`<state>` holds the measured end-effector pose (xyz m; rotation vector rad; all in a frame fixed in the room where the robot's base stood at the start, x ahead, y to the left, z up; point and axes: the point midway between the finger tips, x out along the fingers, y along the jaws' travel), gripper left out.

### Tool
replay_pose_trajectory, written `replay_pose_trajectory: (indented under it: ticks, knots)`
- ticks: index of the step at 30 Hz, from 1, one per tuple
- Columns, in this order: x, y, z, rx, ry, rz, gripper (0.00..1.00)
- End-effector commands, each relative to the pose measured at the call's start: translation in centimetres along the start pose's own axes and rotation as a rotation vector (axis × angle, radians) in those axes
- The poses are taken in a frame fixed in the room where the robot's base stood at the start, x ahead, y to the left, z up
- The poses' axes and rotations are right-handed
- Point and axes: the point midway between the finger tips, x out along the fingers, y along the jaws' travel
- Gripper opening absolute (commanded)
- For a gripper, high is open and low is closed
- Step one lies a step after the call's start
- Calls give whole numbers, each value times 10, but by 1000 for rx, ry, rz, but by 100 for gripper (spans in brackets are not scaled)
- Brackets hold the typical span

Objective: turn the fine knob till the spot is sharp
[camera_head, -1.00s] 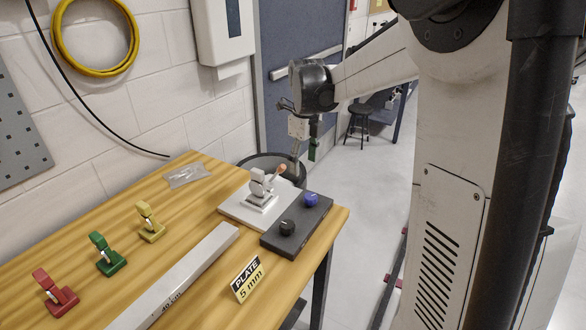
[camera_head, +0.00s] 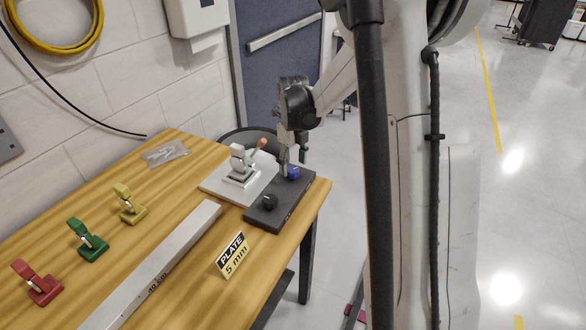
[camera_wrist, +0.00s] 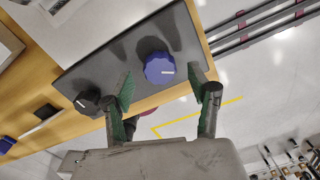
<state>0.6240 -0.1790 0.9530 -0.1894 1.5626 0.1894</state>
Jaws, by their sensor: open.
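A dark control box (camera_head: 287,203) at the table's right end carries a blue knob (camera_head: 293,173) and a black knob (camera_head: 269,203). I cannot read which is the fine one. My gripper (camera_head: 293,157) is open just above the blue knob. In the wrist view, the blue knob (camera_wrist: 159,68) with a white mark lies between and just beyond my green-padded fingertips (camera_wrist: 160,88), with no clear contact. The black knob (camera_wrist: 87,102) is outside the left finger. A white mirror fixture (camera_head: 240,165) with an orange-tipped part stands behind the box. I see no light spot.
A long grey bar (camera_head: 160,262) and a "PLATE 5 mm" sign (camera_head: 233,255) lie left of the box. Red (camera_head: 38,284), green (camera_head: 88,241) and yellow (camera_head: 130,204) clamps stand farther left. A clear bag (camera_head: 165,153) lies at the back. The table's right edge is close to the box.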

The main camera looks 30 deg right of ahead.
Motion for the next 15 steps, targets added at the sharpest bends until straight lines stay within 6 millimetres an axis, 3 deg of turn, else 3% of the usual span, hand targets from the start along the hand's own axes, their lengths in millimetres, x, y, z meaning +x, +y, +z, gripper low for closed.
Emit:
replay_pose_trajectory:
  ticks: [6, 15]
  knots:
    - [19, 0, 0, 0, 0, 0, 55]
    - [22, 0, 0, 0, 0, 0, 55]
